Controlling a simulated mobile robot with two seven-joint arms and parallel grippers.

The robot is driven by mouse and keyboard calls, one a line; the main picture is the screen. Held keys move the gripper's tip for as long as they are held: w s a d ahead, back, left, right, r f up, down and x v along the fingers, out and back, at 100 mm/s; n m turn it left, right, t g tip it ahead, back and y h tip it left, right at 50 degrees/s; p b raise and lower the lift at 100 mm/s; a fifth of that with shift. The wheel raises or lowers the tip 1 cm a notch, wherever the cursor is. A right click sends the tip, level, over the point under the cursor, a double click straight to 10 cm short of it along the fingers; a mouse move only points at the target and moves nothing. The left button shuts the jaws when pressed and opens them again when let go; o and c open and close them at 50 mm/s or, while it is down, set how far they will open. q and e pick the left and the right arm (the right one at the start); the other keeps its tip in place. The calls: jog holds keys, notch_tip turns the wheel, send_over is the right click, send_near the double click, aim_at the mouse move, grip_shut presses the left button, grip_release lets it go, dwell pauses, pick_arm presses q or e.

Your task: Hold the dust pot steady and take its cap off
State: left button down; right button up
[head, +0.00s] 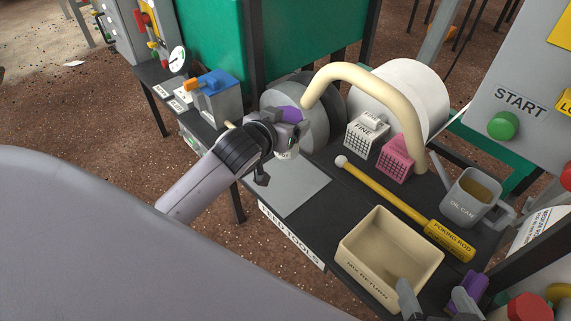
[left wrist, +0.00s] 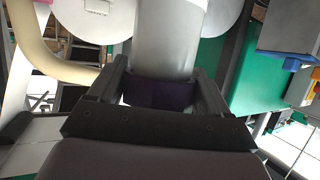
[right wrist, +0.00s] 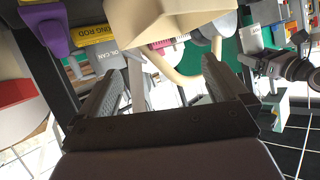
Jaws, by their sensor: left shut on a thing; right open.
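The dust pot appears to be the grey cylinder in the left wrist view (left wrist: 170,40), with a dark purple band (left wrist: 160,94) that may be its cap. In the head view, the purple part (head: 290,114) shows above my left gripper (head: 290,132) and a pale labelled part (head: 283,155) shows below it. My left gripper is shut on the purple part; its fingers lie on both sides of it. The fingers hide much of the pot in the head view. My right gripper (head: 437,300) is open and empty at the lower right, beside the bin, apart from the pot.
A cream bin marked MIX RETURN (head: 372,278) stands at the front. A yellow poking rod (head: 395,205), oil can (head: 470,197), pink block (head: 397,160) and white FINE block (head: 366,135) lie right of the pot. A cream curved tube (head: 385,92) arches behind. A grey plate (head: 297,190) is clear.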

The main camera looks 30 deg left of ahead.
aim_at(280, 158)
pick_arm(q)
notch_tip(280, 158, down, 6)
jog(key=shift+r+b, duration=0.1)
jog(key=shift+b, duration=0.8)
pick_arm(e)
jog(key=shift+w+a+f+y, duration=0.2)
jog(key=shift+a+y, duration=0.1)
jog(key=shift+a, duration=0.2)
jog(key=shift+w+a+f+y, duration=0.15)
jog(key=shift+a+y, duration=0.15)
jog(key=shift+a, duration=0.15)
pick_arm(q)
notch_tip(280, 158, down, 4)
jog(key=shift+f+b, duration=0.2)
jog(key=shift+b, duration=0.9)
pick_arm(e)
jog(key=shift+a+f+y, duration=0.3)
jog(key=shift+y, duration=0.1)
pick_arm(q)
jog(key=shift+f, duration=0.35)
jog(key=shift+r, duration=0.1)
pick_arm(e)
jog(key=shift+d+r+t, duration=0.15)
jog(key=shift+r+t, duration=0.05)
jog(key=shift+t, duration=0.1)
